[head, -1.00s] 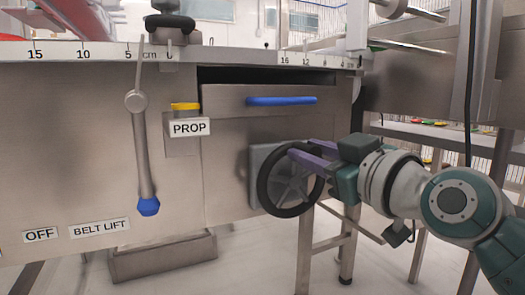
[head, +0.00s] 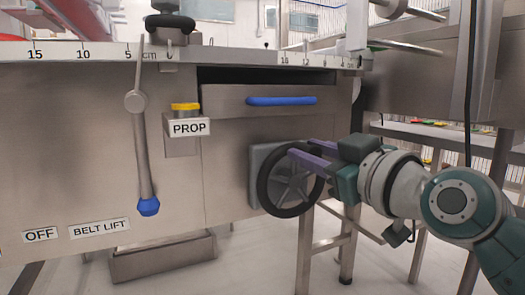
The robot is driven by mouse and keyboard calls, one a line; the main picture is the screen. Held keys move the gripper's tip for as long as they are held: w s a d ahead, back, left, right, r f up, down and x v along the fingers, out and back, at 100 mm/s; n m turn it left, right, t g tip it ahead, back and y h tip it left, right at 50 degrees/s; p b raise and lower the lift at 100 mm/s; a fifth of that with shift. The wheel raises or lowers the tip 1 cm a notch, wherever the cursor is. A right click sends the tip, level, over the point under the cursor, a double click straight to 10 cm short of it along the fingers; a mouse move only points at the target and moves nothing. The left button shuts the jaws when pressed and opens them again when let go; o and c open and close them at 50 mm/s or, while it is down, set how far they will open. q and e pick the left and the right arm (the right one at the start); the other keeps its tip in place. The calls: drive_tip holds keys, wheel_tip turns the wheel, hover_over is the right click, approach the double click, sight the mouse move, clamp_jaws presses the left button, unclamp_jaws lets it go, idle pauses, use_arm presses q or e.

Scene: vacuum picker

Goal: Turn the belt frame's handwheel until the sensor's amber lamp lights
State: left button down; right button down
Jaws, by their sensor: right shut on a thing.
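The handwheel (head: 264,186) has a black rim and grey spokes and stands on a grey plate on the front of the steel belt frame (head: 80,150). My right gripper (head: 298,157) comes in from the right, and its purple fingers are shut on the upper right part of the rim. The fingers and the gripper body hide part of the rim. I cannot make out the sensor or a lit amber lamp in this view. My left gripper is not in view.
A lever with a blue knob (head: 148,206) hangs left of the handwheel. A drawer with a blue handle (head: 282,101) is above the wheel, slightly open. Table legs (head: 304,250) stand below my right gripper.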

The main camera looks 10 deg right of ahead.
drive_tip(key=shift+d, duration=0.1)
idle(0.3)
drive_tip(key=shift+w+d+m, duration=0.1)
drive_tip(key=shift+d+m, duration=0.3)
drive_tip(key=shift+m, duration=0.4)
drive_tip(key=w+d+f+m+b, duration=0.1)
drive_tip(key=d+f+m+b, duration=0.3)
drive_tip(key=m, duration=1.4)
drive_tip(key=shift+d+f+b, duration=0.4)
drive_tip(key=shift+d+f, duration=0.15)
drive_tip(key=shift+f, duration=1.05)
drive_tip(key=shift+w, duration=0.1)
drive_tip(key=c, duration=0.7)
unclamp_jaws()
